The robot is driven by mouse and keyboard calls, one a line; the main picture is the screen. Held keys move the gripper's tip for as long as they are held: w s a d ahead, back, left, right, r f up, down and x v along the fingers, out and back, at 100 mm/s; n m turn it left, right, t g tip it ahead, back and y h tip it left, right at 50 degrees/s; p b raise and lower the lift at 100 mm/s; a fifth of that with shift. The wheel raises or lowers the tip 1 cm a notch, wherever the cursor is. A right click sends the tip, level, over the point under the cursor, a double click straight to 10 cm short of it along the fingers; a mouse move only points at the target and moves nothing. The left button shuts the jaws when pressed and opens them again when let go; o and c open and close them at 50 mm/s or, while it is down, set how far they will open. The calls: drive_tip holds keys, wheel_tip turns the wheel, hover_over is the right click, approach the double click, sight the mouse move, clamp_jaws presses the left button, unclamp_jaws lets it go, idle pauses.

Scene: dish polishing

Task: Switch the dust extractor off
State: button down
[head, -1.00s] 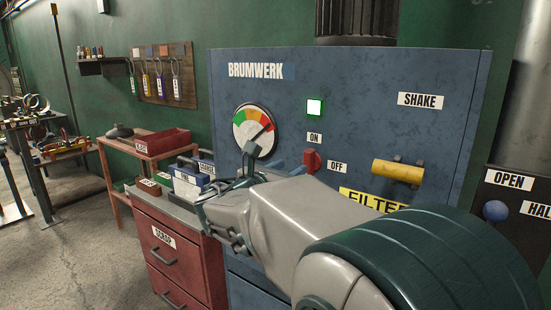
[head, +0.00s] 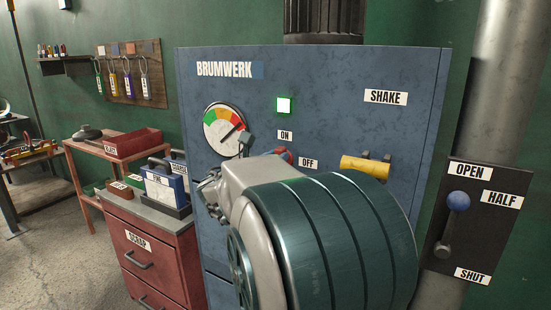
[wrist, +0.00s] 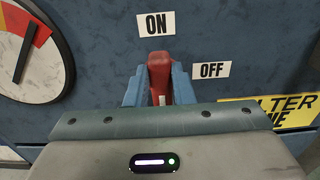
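The dust extractor is a blue cabinet (head: 330,75) marked BRUMWERK, with a lit green lamp (head: 283,105). Its red switch lever (wrist: 160,75) stands upright below the ON label (wrist: 156,24); the OFF label (wrist: 210,70) is to its right. In the head view the lever (head: 284,155) is partly hidden by my arm. My gripper (head: 228,165) is in front of the panel, its fingers apart. In the wrist view the two blue fingers (wrist: 160,97) appear on either side of the lever. Contact with it cannot be told.
A yellow handle (head: 365,163) sits right of the switch, below the SHAKE label. A blue-knobbed lever (head: 458,201) is on the pipe at right. A red drawer cabinet (head: 150,235) bearing blue boxes stands at left. A round gauge (head: 222,130) is left of the switch.

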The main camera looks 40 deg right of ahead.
drive_tip(key=shift+f+b, duration=0.15)
drive_tip(key=shift+b, duration=0.4)
drive_tip(key=m+b, duration=0.5)
drive_tip(key=b, duration=0.2)
drive_tip(key=s+f+m+b, duration=0.1)
drive_tip(key=m+b, duration=0.3)
drive_tip(key=b, duration=0.3)
drive_tip(key=m+b, duration=0.5)
drive_tip(key=b, duration=0.2)
drive_tip(key=shift+s+d+f+m, duration=0.25)
drive_tip(key=shift+d+f+m, duration=0.05)
drive_tip(key=m+b, duration=0.3)
drive_tip(key=shift+b, duration=0.35)
drive_tip(key=c, duration=1.2)
unclamp_jaws()
drive_tip(key=shift+c, duration=0.2)
